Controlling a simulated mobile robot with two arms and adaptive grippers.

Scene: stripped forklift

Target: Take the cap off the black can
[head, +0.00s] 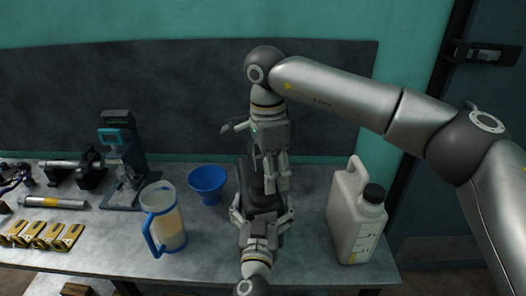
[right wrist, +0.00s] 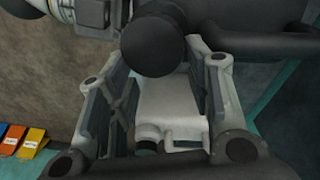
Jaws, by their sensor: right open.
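The black can (head: 262,197) shows in the middle of the head view, partly hidden by both grippers. My left gripper (head: 262,213) comes from below with its fingers spread to either side of the can; whether they press on it is unclear. My right gripper (head: 272,186) points down in front of the can's upper part and is open. In the right wrist view, a round black cap (right wrist: 164,45) shows close up near the far end of the open fingers, with a dark body beside it. I cannot tell whether a finger touches the cap.
A white jug (head: 354,218) with a black lid stands right of the grippers. A blue funnel (head: 208,182) and a blue-handled pitcher (head: 166,220) stand to the left. A microscope-like device (head: 122,160) and brass pieces (head: 40,236) are farther left on the grey bench (head: 310,185).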

